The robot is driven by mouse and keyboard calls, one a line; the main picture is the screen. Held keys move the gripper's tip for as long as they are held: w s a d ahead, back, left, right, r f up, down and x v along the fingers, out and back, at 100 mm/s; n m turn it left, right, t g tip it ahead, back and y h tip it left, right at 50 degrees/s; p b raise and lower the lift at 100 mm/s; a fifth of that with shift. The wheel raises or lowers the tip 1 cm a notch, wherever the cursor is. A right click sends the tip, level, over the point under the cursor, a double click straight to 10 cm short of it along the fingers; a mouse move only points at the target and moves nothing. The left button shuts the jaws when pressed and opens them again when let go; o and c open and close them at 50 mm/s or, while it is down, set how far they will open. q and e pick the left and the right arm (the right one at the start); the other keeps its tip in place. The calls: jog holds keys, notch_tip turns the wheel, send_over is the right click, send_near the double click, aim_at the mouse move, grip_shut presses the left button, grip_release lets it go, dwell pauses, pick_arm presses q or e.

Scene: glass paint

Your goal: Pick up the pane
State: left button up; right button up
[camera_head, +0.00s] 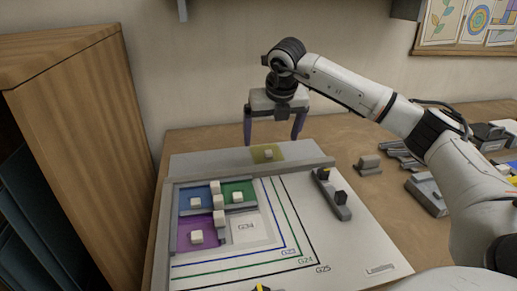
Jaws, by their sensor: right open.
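My right gripper (273,134) is open, fingers pointing down, above and just behind a yellow pane (261,156). The yellow pane has a pale knob on it and lies on the grey ledge at the back of the board. No contact between fingers and pane is visible. A blue pane (185,201), a green pane (239,187) and a purple pane (190,243), each with a pale knob, lie in the board's left part. A pale empty square marked G34 (245,238) is beside the purple pane.
The white board (340,261) has nested coloured outlines. A grey bar with dark knobs (329,194) lies at its right. Grey blocks and tools (430,192) lie on the wooden table further right. A wooden cabinet (85,120) stands close on the left.

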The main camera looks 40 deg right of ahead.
aim_at(269, 154)
jog(key=x, duration=0.2)
jog(key=shift+d+f, duration=0.1)
jog(key=shift+f, duration=0.25)
jog(key=p+x, duration=0.1)
jog(key=x, duration=0.3)
jog(key=shift+d+f, duration=0.15)
jog(key=shift+f, duration=0.3)
jog(key=shift+w, duration=0.1)
jog(key=c, duration=1.1)
pick_arm(q)
jog(key=shift+r, duration=0.65)
pick_arm(e)
jog(key=shift+c, duration=0.3)
